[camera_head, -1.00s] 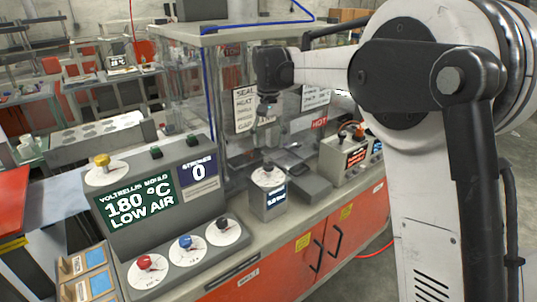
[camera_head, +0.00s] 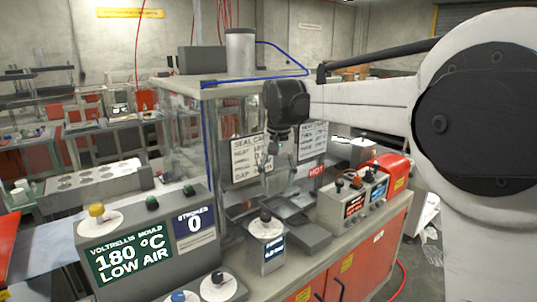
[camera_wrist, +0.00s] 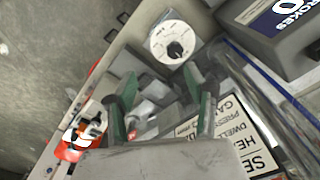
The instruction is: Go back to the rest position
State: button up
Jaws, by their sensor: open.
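My gripper (camera_head: 277,168) hangs from my dark wrist joint in front of the clear-walled station with its printed signs, above the bench. In the wrist view my gripper (camera_wrist: 160,78) shows two green-lined fingers spread apart with nothing held between them. A small grey box with a black knob on a white dial (camera_head: 266,230) stands on the bench below and in front of the gripper. Its dial also shows in the wrist view (camera_wrist: 165,50), beyond the fingertips.
A grey console (camera_head: 150,240) reading 180 °C and LOW AIR stands at the left. Clear panels with a sealing sign (camera_head: 247,155) are close behind the gripper. Two control boxes (camera_head: 352,200) and a red machine (camera_head: 392,172) stand to the right. Red cabinet doors (camera_head: 362,265) are below.

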jog(key=s+d+r+t, duration=0.2)
jog(key=s+d, duration=0.5)
jog(key=s, duration=0.3)
jog(key=s+d+f+t+b, duration=0.1)
jog(key=s+d+f, duration=0.2)
jog(key=s, duration=0.5)
jog(key=s+d+f+t+b, duration=0.1)
jog(key=s+d+f, duration=0.3)
jog(key=s, duration=0.4)
jog(key=s+d+f+t+b, duration=0.1)
jog(key=s+d+f+t, duration=0.1)
jog(key=s+f, duration=0.3)
jog(key=s+d, duration=0.1)
jog(key=s, duration=0.2)
jog(key=shift+d+f, duration=0.25)
jog(key=shift+d, duration=0.15)
jog(key=shift+s, duration=0.1)
